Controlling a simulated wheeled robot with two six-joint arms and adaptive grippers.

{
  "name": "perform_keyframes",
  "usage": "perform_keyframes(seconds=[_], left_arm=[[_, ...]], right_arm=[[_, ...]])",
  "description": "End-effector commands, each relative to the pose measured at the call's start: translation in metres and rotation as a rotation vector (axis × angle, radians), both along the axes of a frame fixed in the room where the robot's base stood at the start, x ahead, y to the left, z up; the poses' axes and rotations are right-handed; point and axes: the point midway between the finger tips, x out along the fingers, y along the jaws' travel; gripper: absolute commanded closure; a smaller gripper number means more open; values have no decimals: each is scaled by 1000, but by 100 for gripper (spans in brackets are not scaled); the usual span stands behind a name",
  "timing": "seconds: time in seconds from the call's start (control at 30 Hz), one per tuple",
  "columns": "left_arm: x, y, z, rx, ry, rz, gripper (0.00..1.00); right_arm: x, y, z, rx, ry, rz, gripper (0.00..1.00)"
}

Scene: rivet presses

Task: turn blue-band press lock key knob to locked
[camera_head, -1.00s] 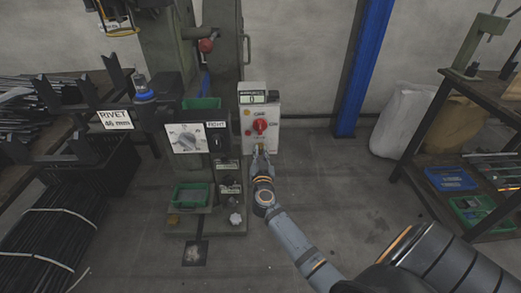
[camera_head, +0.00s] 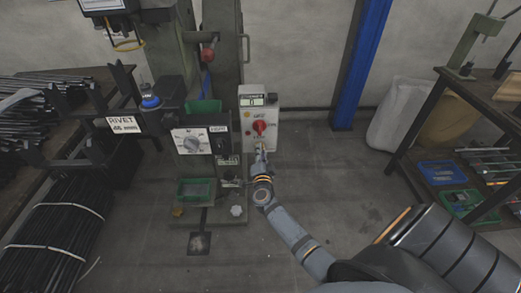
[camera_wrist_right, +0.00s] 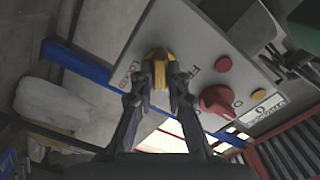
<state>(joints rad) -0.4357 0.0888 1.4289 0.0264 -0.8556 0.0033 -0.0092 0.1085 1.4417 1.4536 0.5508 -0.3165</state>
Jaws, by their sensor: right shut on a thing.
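The press control box (camera_head: 246,130) is light grey, with a small display on top and a red rotary knob (camera_head: 259,128) on its front. My right gripper (camera_head: 261,148) is at the lower front of the box. In the right wrist view, the fingers of my right gripper (camera_wrist_right: 160,80) are shut around a yellow key knob (camera_wrist_right: 158,58) on the box face. The red knob (camera_wrist_right: 216,101) is to the right of the fingers there. The fingers mostly hide the yellow knob in the head view. I cannot read its lock position. My left gripper is not in view.
A blue column (camera_head: 361,65) stands behind. A shelf with bins (camera_head: 441,172) is at right. The floor between is clear.

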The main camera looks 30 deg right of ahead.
Motion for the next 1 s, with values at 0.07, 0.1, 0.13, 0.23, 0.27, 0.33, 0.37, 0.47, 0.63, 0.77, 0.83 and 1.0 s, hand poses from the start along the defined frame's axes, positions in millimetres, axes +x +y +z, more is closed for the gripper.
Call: perform_keyframes(seconds=[0.07,0.1,0.13,0.23,0.27,0.33,0.37,0.47,0.63,0.77,0.83,1.0], left_arm=[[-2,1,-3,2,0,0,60],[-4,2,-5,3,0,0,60],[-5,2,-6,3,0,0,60],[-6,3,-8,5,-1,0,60],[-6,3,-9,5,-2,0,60],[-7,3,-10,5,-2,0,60],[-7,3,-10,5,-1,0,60],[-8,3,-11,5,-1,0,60],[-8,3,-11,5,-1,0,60],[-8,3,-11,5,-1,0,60],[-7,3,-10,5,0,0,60],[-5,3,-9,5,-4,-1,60]], right_arm=[[0,0,0,61,-36,-1,100],[0,0,0,93,-56,-1,100],[0,0,0,117,-71,-1,100],[0,0,-1,193,-117,-1,100],[0,0,-1,215,-131,-1,100],[0,0,-2,264,-161,-1,100],[0,-1,-2,284,-173,-1,100],[0,-1,-2,344,-210,-1,100],[-1,-1,-3,425,-260,-2,100],[-1,-1,-3,467,-285,-2,100],[-1,-1,-3,483,-295,-2,100],[-1,-1,-3,504,-308,-2,100]])
